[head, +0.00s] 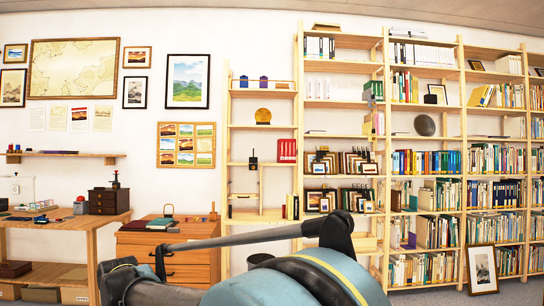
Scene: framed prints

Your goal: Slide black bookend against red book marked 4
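A group of red book spines (287,150) stands upright at the right end of a middle board of the narrow shelf unit. Any number on them is too small to read. A small dark upright object (253,162) stands on the same board to their left, apart from them. I cannot tell whether it is the black bookend. More dark and red spines (293,207) stand on a lower board. My arm crosses the lower middle of the view and hides what is behind it. No fingertips of my gripper can be made out.
A wooden drawer cabinet (170,265) stands below the narrow shelf's left side. A workbench (70,225) with small objects is at the left. Tall full bookshelves (462,130) fill the right. A framed print (482,269) leans at their foot.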

